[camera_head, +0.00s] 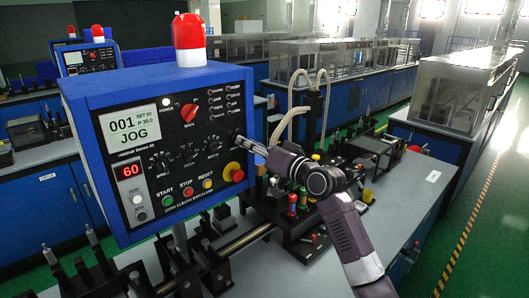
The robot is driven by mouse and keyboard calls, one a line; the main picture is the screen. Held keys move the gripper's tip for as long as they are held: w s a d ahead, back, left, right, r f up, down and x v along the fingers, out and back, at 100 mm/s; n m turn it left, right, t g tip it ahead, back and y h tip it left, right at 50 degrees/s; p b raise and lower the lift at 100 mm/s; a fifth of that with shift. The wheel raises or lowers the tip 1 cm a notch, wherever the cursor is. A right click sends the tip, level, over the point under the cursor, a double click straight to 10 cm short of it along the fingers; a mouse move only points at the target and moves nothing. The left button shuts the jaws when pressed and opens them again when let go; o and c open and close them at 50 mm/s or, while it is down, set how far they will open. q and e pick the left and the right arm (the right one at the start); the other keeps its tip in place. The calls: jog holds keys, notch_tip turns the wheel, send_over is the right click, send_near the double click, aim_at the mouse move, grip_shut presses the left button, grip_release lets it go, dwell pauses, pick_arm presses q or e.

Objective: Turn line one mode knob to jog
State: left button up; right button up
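A blue control box (85,112) with a black front panel stands at left centre. Its screen (133,126) reads "001" and "JOG". A red-capped knob (189,111) sits right of the screen, with a row of black knobs (187,153) below it. The small labels are too blurred to tell which is the mode knob. My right gripper (242,143) is at the panel's right edge, beside the rightmost black knob (213,145). Its fingers are small and partly hidden; I cannot tell whether they are open or touch anything. My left gripper is not in view.
Start, stop and reset buttons (187,192) and a red emergency button (233,172) lie low on the panel. A red beacon (189,32) tops the box. Fixtures with coloured knobs (303,197) stand under my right arm. A second control box (90,59) is behind, left.

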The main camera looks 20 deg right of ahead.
jog(key=v, duration=0.8)
jog(key=shift+s+d, duration=0.1)
jog(key=shift+s, duration=0.05)
